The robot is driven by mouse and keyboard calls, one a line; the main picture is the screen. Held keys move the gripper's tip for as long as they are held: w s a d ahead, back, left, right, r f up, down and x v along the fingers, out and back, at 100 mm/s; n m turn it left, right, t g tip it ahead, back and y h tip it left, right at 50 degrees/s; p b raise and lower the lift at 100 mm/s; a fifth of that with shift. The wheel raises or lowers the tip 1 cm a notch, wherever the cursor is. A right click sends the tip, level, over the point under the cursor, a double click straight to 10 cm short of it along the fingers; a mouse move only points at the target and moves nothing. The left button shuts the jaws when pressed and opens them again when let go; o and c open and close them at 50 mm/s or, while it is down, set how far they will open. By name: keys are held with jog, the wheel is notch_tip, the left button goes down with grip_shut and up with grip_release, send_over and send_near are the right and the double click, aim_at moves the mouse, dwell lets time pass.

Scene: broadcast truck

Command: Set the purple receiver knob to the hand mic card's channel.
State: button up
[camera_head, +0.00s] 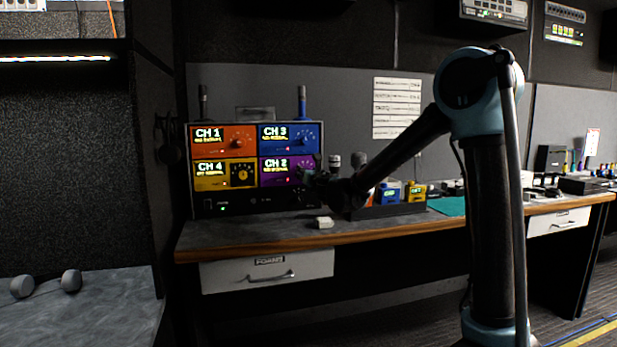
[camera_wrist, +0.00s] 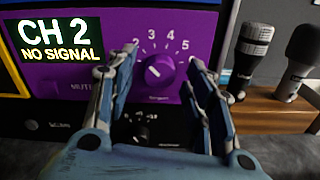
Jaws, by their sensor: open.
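The purple receiver panel (camera_head: 275,170) is at the lower right of the receiver rack, its display reading CH 2. In the wrist view, the purple panel (camera_wrist: 70,75) shows "CH 2 NO SIGNAL", and its purple knob (camera_wrist: 159,70) has a white mark and numbers 2 to 5 visible around it. My gripper (camera_wrist: 161,64) is open, its two fingers on either side of the knob; contact is unclear. In the head view my gripper (camera_head: 312,177) partly covers the knob area. A white paper (camera_head: 397,108) with lines hangs on the wall; its text is unreadable.
Orange CH 1 (camera_head: 222,139), blue CH 3 (camera_head: 288,138) and yellow CH 4 (camera_head: 224,174) panels surround the purple one. A small pale block (camera_head: 323,223) lies on the desk (camera_head: 250,235).

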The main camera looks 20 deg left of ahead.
jog(key=c, duration=1.1)
jog(key=shift+m, duration=0.3)
jog(key=m, duration=2)
jog(key=shift+d+m, duration=0.2)
jog(key=shift+m, duration=0.2)
jog(key=shift+o, duration=0.2)
jog(key=shift+m, duration=1.1)
